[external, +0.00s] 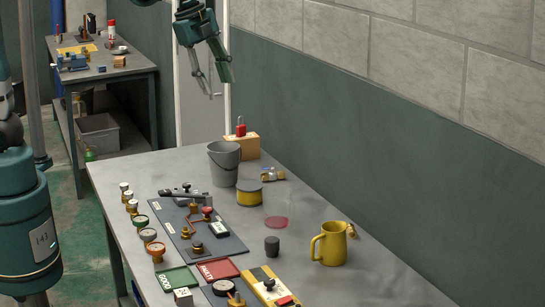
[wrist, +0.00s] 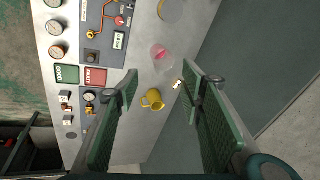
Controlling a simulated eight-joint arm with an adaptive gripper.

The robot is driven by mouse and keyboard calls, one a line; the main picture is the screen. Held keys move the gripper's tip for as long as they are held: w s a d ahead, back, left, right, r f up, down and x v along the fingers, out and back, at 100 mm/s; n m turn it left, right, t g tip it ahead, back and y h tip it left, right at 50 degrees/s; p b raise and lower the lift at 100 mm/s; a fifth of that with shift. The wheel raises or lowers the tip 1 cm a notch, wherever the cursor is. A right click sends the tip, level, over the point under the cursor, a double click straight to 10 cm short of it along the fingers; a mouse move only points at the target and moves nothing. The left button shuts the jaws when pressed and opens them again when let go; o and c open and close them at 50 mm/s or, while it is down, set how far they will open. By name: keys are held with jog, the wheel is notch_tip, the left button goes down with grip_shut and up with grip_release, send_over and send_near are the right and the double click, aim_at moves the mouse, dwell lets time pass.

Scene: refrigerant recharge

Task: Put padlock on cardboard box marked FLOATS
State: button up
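A small red padlock (external: 240,130) appears to rest upright on top of a tan cardboard box (external: 249,146) at the far end of the table, near the wall. Any marking on the box cannot be read, and the bucket hides part of its front. My gripper (external: 216,86) hangs in the air above the far end of the table, well above the box and apart from it. In the wrist view my gripper (wrist: 160,72) has its green pads wide apart with nothing held between them. The padlock and box do not show in the wrist view.
A grey bucket (external: 223,164) stands close in front of the box. A yellow tin (external: 249,194), a dark cup (external: 272,246) and a yellow jug (external: 330,243) stand nearer. A gauge panel (external: 178,232) and several gauges occupy the left. The wall runs along the table's right side.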

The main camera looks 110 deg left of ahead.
jog(key=s+d+n+t, duration=0.1)
jog(key=s+d, duration=0.2)
jog(key=d, duration=0.6)
jog(key=s+d+n+t, duration=0.1)
jog(key=s+d+n, duration=0.15)
jog(key=d, duration=0.75)
jog(key=s+d+f+n+t+h, duration=0.1)
jog(key=s+d+f, duration=0.1)
jog(key=s+d, duration=0.3)
jog(key=s+d+f+n+t, duration=0.1)
jog(key=s+d+f, duration=0.2)
jog(key=s+d, duration=0.3)
jog(key=d, duration=0.3)
jog(key=shift+s+d+f+h, duration=0.2)
jog(key=shift+s+f+h, duration=0.1)
jog(key=shift+h, duration=0.1)
